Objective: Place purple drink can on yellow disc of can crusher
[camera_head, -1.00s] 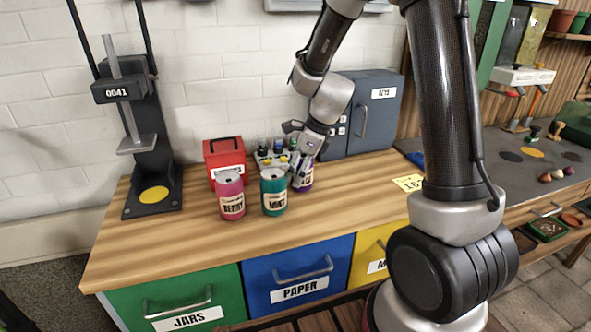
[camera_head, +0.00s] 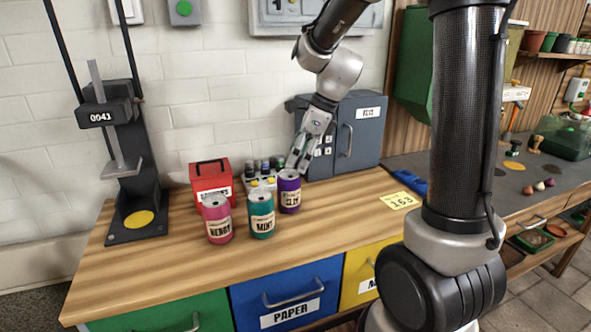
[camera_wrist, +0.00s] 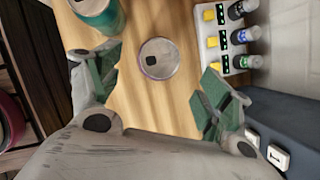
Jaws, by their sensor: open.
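The purple can (camera_head: 289,192) stands upright on the wooden bench, right of the teal can (camera_head: 262,216). My gripper (camera_head: 300,165) is just behind and above it in the head view. In the wrist view the purple can's silver top (camera_wrist: 158,59) lies ahead, between the spread green-padded fingers of my gripper (camera_wrist: 155,88); they are open and hold nothing. The can crusher (camera_head: 117,166) stands at the bench's left end, its plate raised above the yellow disc (camera_head: 139,219). The disc is bare.
A pink can (camera_head: 217,219) stands left of the teal can, which shows close by in the wrist view (camera_wrist: 97,14). A red box (camera_head: 211,179), a rack of small bottles (camera_head: 262,177) and a grey cabinet (camera_head: 345,136) stand behind. The bench before the crusher is clear.

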